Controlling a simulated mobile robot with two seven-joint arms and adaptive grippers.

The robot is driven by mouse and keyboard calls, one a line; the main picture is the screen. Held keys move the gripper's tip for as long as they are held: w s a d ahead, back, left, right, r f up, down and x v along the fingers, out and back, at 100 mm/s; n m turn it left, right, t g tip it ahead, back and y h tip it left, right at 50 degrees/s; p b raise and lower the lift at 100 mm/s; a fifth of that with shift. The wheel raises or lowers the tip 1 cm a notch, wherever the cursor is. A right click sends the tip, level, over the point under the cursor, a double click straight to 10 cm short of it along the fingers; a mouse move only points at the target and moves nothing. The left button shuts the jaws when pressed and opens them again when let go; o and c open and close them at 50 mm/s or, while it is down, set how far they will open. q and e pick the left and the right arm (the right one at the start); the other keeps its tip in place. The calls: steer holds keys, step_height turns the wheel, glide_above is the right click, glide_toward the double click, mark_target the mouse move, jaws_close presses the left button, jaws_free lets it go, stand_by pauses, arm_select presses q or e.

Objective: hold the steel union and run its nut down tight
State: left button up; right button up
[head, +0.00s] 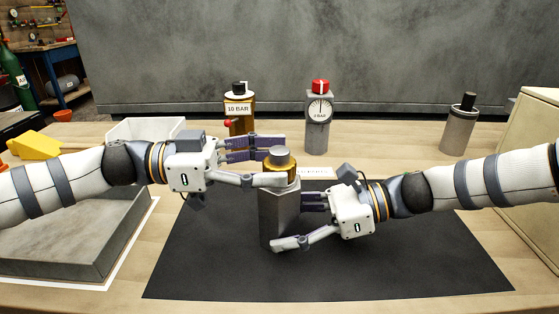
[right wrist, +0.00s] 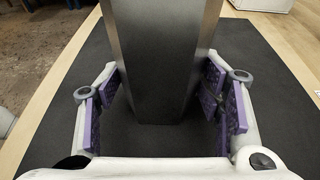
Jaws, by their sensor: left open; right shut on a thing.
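The steel union (head: 279,215) is a tall grey faceted body standing upright on the black mat, with a brass nut (head: 291,168) and a grey round end (head: 281,156) at its top. My right gripper (head: 288,222) is shut on the lower body of the union, coming from the right. In the right wrist view the union's dark body (right wrist: 165,65) stands between the purple-padded fingers. My left gripper (head: 284,162) is open, with its fingers on either side of the brass nut. The lower finger partly hides the nut, and whether the pads touch it is unclear.
The black mat (head: 400,260) is clear around the union. Behind stand a brass "10 BAR" unit (head: 239,108), a gauge with a red cap (head: 318,110) and a grey cylinder (head: 459,127). A grey tray (head: 60,245) lies left; a beige box (head: 530,140) stands right.

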arm_select(q)
steer(key=shift+d, duration=0.75)
steer(key=shift+c, duration=0.5)
steer(key=c, duration=1.1)
steer(key=shift+g, duration=0.4)
